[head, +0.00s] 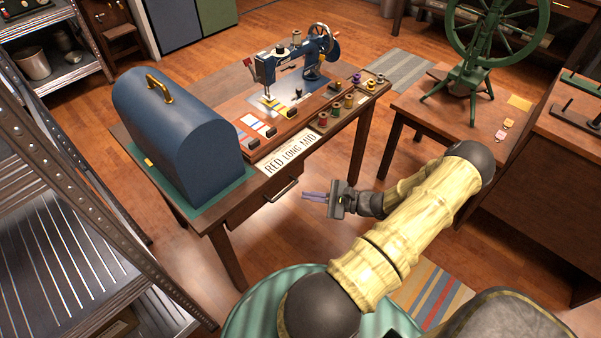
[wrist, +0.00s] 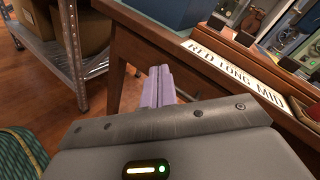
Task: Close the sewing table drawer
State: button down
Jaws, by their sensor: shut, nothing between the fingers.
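The wooden sewing table (head: 355,150) stands in the middle of the head view. Its drawer (head: 250,198) is in the front side, below the sign reading RED LONG MID, with a metal bar handle (head: 283,190). I cannot tell how far the drawer stands out. My gripper (head: 306,196) is shut and empty, with its pale purple fingers pointing left, just right of the handle and apparently apart from it. In the wrist view the closed fingers (wrist: 159,78) point toward the table's front side and leg (wrist: 128,65).
On the table are a blue domed case (head: 180,130), a blue sewing machine (head: 300,62) and thread spools. A metal shelf (head: 65,215) stands at left. A striped stool (head: 250,305) is in front. A side table (head: 420,105) stands at right. Floor is open between the tables.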

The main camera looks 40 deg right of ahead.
aim_at(294, 166)
jog(key=s+d+f+m+t+h, duration=0.1)
jog(key=d+f+m+t+h, duration=0.3)
jog(key=d+m+h, duration=0.3)
jog(key=m+h, duration=0.1)
jog(key=m, duration=0.4)
jog(key=shift+s+d+f, duration=0.4)
jog(key=shift+w, duration=0.1)
jog(key=w, duration=0.9)
jog(key=w+a, duration=0.1)
jog(key=w, duration=0.4)
jog(key=shift+a, duration=0.1)
jog(key=w, duration=0.4)
jog(key=shift+a, duration=0.2)
jog(key=shift+w+r, duration=0.15)
jog(key=shift+r, duration=0.1)
